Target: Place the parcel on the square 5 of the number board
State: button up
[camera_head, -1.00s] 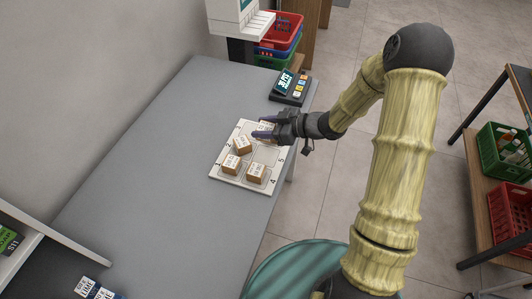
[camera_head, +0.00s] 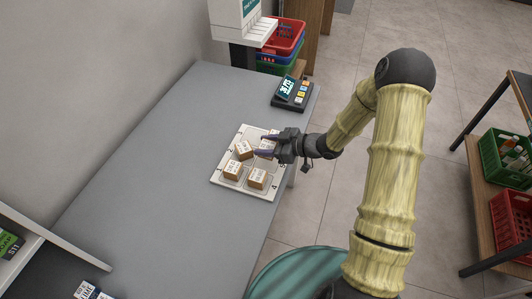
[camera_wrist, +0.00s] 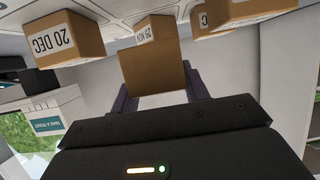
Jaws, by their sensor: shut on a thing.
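The white number board (camera_head: 216,181) lies at the counter's right edge, with "4" and "5" printed along its right side. My gripper (camera_head: 268,145) is over the board's right part, shut on a small brown parcel (camera_head: 266,151). Other parcels stand on the board: left (camera_head: 243,150), lower left (camera_head: 232,171), lower right (camera_head: 257,179), and one partly hidden behind the gripper (camera_head: 273,135).
In the wrist view, a "20 DEC" parcel (camera_wrist: 60,42) is close to the left, and another parcel (camera_wrist: 245,12) to the right. A payment terminal (camera_head: 291,93) stands behind the board. The grey counter (camera_head: 150,170) left of the board is clear.

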jog(key=shift+f, duration=2.05)
jog(key=shift+f, duration=0.2)
jog(key=o, duration=1)
jog(key=shift+r, duration=0.25)
jog(key=v, duration=1.2)
jog(key=shift+f, duration=0.1)
